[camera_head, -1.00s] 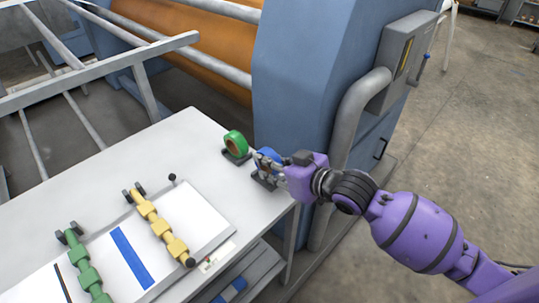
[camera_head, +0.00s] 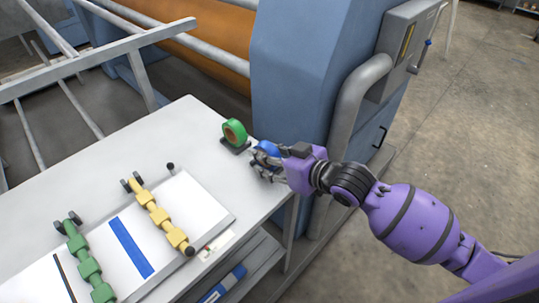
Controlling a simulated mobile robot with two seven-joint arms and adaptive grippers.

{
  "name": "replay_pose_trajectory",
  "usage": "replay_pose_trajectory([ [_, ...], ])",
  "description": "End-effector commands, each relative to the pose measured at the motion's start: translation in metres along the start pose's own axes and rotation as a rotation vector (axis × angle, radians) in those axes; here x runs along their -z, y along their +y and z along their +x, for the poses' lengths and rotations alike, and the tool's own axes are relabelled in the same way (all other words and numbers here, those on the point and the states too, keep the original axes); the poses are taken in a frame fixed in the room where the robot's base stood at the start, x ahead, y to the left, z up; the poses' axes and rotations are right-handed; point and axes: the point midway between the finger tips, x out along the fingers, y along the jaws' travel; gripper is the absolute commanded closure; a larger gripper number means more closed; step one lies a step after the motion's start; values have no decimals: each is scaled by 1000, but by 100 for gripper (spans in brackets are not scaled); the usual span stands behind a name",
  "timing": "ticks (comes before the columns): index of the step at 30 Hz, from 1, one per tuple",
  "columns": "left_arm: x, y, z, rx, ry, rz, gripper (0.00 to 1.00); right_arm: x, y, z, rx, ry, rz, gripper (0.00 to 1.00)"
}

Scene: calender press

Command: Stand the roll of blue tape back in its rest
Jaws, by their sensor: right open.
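The roll of blue tape (camera_head: 268,149) is at the right end of the white table, mostly hidden behind the fingers of my right gripper (camera_head: 264,166). The gripper is open, with its fingers at the roll. I cannot tell whether they touch it. The roll looks upright at its dark rest, which is largely covered by the fingers. A green tape roll (camera_head: 234,132) stands upright in its own dark rest (camera_head: 236,147), just left of the blue roll. My left gripper is not in view.
The white table (camera_head: 190,125) holds a white board with a blue strip (camera_head: 131,248), a yellow segmented piece (camera_head: 160,215) and a green one (camera_head: 88,265). A blue machine (camera_head: 300,70) with an orange roller stands behind. A shelf (camera_head: 245,270) lies below the table.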

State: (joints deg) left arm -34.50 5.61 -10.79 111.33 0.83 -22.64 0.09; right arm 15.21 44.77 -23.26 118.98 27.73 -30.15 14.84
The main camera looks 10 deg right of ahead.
Motion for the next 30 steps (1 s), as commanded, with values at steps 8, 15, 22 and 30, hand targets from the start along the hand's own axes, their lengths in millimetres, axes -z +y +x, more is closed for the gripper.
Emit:
replay_pose_trajectory([
  [8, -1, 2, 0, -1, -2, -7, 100, -1, 0, -24, -1, -2, -2, 57],
  [15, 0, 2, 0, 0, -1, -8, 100, -2, 0, -76, 0, -5, -2, 57],
  [22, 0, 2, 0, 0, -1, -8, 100, -1, 0, -111, -1, -2, -1, 57],
  [30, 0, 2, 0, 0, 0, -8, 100, 0, 0, -120, 0, 0, 0, 57],
])
